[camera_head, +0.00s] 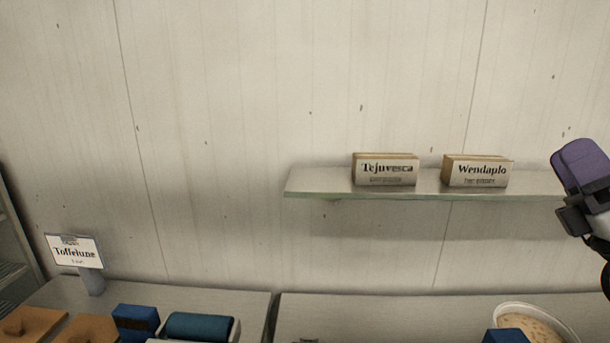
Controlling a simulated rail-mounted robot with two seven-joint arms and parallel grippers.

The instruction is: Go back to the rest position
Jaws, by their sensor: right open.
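My right gripper (581,168) shows at the right edge, with a purple upper part and black parts below it. It is raised in front of the wall, by the right end of the glass shelf (325,190). It is open, and nothing shows held in it; part of it and most of its arm are cut off by the frame edge. My left gripper is not in view.
Two labelled blocks, Tejuvesca (386,170) and Wendaplo (477,171), stand on the shelf. Below is a grey counter (400,310) with a sign (75,252), brown boards (28,322), a blue block (136,320), a teal roll (198,327) and a bowl (545,320).

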